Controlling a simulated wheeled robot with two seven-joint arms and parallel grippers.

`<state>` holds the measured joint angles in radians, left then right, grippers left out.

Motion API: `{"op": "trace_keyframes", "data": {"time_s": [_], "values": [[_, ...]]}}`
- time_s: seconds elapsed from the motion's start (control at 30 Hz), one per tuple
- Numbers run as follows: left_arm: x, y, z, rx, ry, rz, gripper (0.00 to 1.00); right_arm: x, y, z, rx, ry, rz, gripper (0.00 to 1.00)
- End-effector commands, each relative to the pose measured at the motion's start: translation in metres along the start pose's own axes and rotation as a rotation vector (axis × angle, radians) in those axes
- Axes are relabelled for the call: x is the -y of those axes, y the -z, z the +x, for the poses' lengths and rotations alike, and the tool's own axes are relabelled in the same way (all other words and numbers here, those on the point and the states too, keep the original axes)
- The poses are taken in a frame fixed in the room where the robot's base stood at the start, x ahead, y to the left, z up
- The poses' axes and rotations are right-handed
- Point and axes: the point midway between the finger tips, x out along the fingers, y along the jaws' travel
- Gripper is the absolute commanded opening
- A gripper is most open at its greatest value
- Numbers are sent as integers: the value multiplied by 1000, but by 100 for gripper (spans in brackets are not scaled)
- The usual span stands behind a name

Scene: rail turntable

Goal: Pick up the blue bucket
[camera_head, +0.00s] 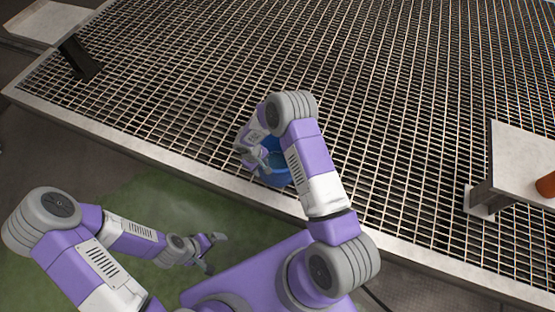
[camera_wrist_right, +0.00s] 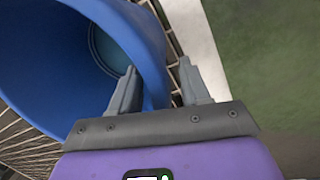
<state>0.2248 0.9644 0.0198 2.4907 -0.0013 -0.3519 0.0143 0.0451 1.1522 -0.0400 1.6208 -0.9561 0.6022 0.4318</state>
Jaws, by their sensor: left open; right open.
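The blue bucket (camera_head: 274,174) stands on the metal grating near its front edge, partly hidden behind my right arm in the head view. In the right wrist view the bucket (camera_wrist_right: 75,60) fills the upper left, and I look into its open mouth. My right gripper (camera_wrist_right: 160,85) is open, with the bucket's wall between its two fingers; the left finger is on the inside of the bucket and the right finger is outside. I cannot tell whether the fingers touch the wall. My left gripper (camera_head: 216,252) is open and empty over the green floor, away from the bucket.
The grating (camera_head: 200,80) is a wide platform with a pale metal border (camera_head: 150,150). A grey stand (camera_head: 515,155) at the right carries an orange-brown object (camera_head: 546,185). Another grey stand (camera_head: 50,22) is at the upper left. The grating behind the bucket is clear.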

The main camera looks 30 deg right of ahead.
Motion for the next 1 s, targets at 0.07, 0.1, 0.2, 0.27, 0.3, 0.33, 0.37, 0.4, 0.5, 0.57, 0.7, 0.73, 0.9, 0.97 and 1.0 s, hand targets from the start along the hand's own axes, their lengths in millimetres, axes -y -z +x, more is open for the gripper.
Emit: {"op": "trace_keyframes", "data": {"time_s": [0.07, 0.1, 0.2, 0.27, 0.3, 0.33, 0.37, 0.4, 0.5, 0.57, 0.7, 0.73, 0.9, 0.97, 1.0], "values": [[0, 0, 0, 0, 0, 0, 100, 0, 0, 0, 0, 0, 0, 40], [0, 0, 0, 0, 0, 0, 100, 0, 0, 0, 0, 0, 0, 34], [0, 0, 0, 0, 0, 0, 100, 0, 0, 0, 0, 0, 0, 19], [0, 0, 0, 0, 0, 0, 100, 0, 0, 0, 0, 0, 0, 10], [0, 0, 0, 0, 0, 0, 100, 0, 0, 0, 0, 0, 0, 3], [0, 0, 0, 0, 0, 0, 100, 0, 0, 0, 0, 0, 0, 0], [0, 0, 0, 0, 0, 0, 100, 0, 0, 0, 0, 0, 0, 0], [0, 0, 0, 0, 0, 0, 100, 0, 0, 0, 0, 0, 0, 0], [0, 0, 0, 0, 0, 0, 100, 0, 0, 0, 0, 0, 0, 0], [0, 0, 0, 0, 0, 0, 100, 0, 0, 0, 0, 0, 0, 0], [0, 0, 0, 0, 0, 0, 100, 0, 0, 0, 0, 0, 0, 0], [0, 0, 0, 0, 0, 0, 100, 0, 0, 0, 0, 0, 0, 0], [0, 0, 0, 0, 0, 0, 100, 0, 0, 0, 0, 0, 0, 0], [0, 0, 0, 0, 0, 0, 100, 0, 0, 0, 0, 0, 0, 0], [0, 0, 0, 0, 0, 0, 100, 0, 0, 0, 0, 0, 0, 0]]}}
